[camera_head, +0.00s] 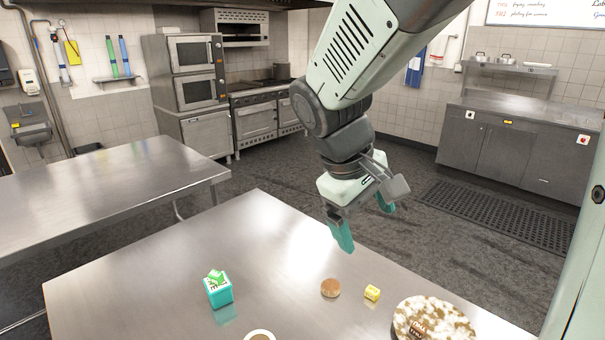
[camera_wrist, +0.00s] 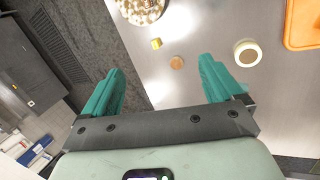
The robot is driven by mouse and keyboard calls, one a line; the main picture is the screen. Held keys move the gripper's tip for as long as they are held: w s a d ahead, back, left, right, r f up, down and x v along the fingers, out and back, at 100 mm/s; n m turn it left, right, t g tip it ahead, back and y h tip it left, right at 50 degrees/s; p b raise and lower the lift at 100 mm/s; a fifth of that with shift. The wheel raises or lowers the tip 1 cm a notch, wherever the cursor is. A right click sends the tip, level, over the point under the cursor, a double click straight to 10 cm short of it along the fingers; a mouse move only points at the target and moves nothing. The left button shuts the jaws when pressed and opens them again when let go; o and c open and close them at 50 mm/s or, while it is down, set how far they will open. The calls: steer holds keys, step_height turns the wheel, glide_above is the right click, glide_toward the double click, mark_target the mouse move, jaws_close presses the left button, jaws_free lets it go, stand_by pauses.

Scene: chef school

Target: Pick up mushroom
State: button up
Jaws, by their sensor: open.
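A small round brown piece (camera_head: 330,288), which looks like the mushroom, lies on the near steel table. It also shows in the wrist view (camera_wrist: 176,62), between and beyond my fingertips. My gripper (camera_head: 363,221) is open and empty, with teal fingers apart, above the table's far edge. It is higher than the brown piece and apart from it. In the wrist view my gripper (camera_wrist: 161,70) has one finger over the dark floor's edge and the other over the table.
A yellow cube (camera_head: 372,292) sits just right of the brown piece. A speckled round cake-like thing (camera_head: 434,322) is farther right. A teal box (camera_head: 219,293) stands left. A white-rimmed round thing (camera_wrist: 247,53) and an orange tray (camera_wrist: 301,38) are also on the steel table (camera_head: 150,280).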

steer(key=w+a+f+n+h, duration=0.3)
steer(key=w+f+n, duration=0.15)
steer(key=f, duration=0.25)
steer(key=w+a+f+n+h, duration=0.2)
steer(key=w+f+n, duration=0.1)
steer(key=w+f, duration=0.4)
steer(key=n+t+h, duration=0.3)
steer(key=n+t, duration=0.2)
steer(key=n, duration=0.5)
glide_toward(327, 285)
steer(key=shift+s+a+r+m, duration=0.15)
steer(key=shift+s+r+m, duration=0.1)
steer(key=shift+s, duration=0.15)
steer(key=shift+w+f, duration=0.1)
steer(key=shift+f, duration=0.05)
steer(key=x, duration=1)
steer(key=shift+w+f, duration=0.15)
steer(key=shift+w, duration=0.1)
steer(key=shift+c, duration=0.4)
steer(key=c, duration=1.1)
steer(key=shift+o, duration=0.2)
